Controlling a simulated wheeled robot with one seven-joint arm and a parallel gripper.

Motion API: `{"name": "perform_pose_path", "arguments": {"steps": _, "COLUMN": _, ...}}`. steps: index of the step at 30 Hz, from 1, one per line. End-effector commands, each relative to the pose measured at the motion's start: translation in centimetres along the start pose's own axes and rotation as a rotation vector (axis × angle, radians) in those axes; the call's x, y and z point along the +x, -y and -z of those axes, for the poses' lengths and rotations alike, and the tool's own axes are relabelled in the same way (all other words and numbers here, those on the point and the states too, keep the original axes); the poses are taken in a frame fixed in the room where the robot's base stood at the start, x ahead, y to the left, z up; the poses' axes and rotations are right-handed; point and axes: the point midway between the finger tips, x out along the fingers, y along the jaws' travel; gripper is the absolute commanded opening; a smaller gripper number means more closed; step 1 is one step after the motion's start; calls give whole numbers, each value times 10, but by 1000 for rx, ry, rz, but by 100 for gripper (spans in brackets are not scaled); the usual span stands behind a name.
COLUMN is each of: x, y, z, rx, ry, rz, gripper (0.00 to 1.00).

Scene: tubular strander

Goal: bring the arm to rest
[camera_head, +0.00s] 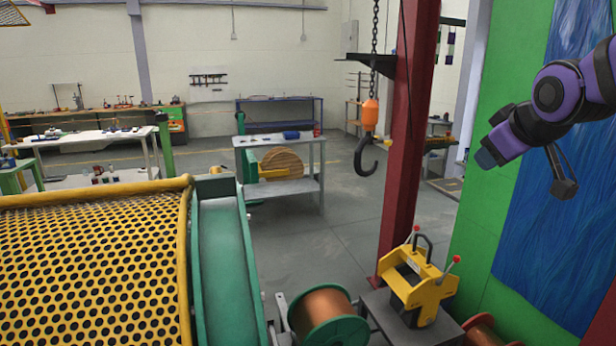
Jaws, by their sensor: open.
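My arm, purple and black, reaches in from the right edge in the head view. It is bent at a large round joint. My gripper (530,165) hangs at its end, in front of the green and blue panel. Its black finger parts stand apart and nothing shows between them. It appears clear of the things around it, though its exact distance from the panel is hard to judge.
A dark red column (405,130) stands left of my gripper. An orange chain hoist with a black hook (366,157) hangs beside it. Below are a yellow clamp-like device (418,290) and a copper spool (325,312). A yellow perforated guard (90,265) fills the lower left.

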Motion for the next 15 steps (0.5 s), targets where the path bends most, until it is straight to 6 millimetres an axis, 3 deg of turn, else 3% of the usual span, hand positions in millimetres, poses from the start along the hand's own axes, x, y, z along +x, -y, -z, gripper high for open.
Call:
{"name": "perform_pose_path", "arguments": {"steps": 1, "x": -18, "y": 8, "z": -13, "rx": 47, "ry": 28, "rz": 15, "gripper": 44}}
{"name": "perform_pose_path", "arguments": {"steps": 9, "x": -90, "y": 59, "z": -90, "rx": 304, "ry": 226, "rz": 105, "gripper": 44}}
{"name": "perform_pose_path", "arguments": {"steps": 15, "x": -124, "y": 90, "z": -132, "rx": 430, "ry": 342, "rz": 144, "gripper": 44}}
